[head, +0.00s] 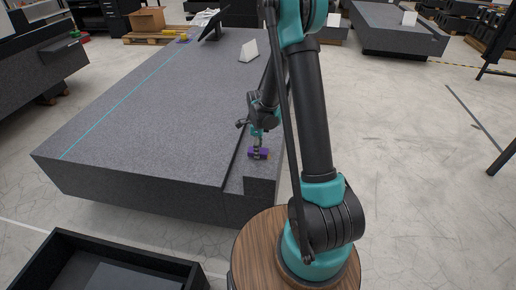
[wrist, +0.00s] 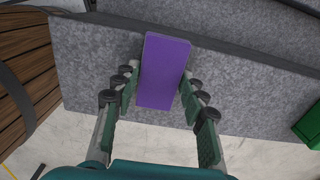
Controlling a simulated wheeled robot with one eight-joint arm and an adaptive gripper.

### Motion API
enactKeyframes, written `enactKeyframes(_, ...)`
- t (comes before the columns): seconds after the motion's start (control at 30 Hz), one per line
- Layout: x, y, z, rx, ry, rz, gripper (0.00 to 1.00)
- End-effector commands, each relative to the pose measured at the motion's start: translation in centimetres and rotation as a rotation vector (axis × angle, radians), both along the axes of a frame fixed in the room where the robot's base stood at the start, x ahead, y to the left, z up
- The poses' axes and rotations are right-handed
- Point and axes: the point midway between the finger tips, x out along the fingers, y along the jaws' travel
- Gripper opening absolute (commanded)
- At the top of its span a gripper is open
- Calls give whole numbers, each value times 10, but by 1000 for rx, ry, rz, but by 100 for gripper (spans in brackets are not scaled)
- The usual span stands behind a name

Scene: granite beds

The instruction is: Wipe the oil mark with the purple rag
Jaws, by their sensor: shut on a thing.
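The purple rag (wrist: 163,72) is a flat-faced block held between the fingers of my gripper (wrist: 159,92) in the wrist view. In the head view the rag (head: 264,153) shows small and purple at the front right of the granite bed (head: 150,115), beneath my gripper (head: 257,147). The gripper is shut on the rag, over the lower step at the bed's right edge. I cannot tell whether the rag touches the granite. No oil mark can be made out; the rag and arm may cover it.
A raised granite ledge runs along the bed beside the gripper. A white angled block (head: 248,51) and a dark monitor-like thing (head: 213,27) stand at the bed's far end. A black open bin (head: 120,262) is at the front left. A green object (wrist: 309,124) shows at the wrist view's right edge.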

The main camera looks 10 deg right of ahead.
Motion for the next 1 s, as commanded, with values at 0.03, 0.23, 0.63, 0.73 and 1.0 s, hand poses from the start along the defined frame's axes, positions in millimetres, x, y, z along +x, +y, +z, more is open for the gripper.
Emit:
enactKeyframes(0.03, 0, 0, 0, 0, 0, 0, 13)
enactKeyframes(0.23, -2, -6, 1, 0, 0, -1, 13)
enactKeyframes(0.63, -7, -21, 2, 0, 0, 1, 13)
enactKeyframes(0.73, -5, -16, 1, 0, 0, 1, 13)
enactKeyframes(1.0, 0, 0, -1, 0, 0, 1, 13)
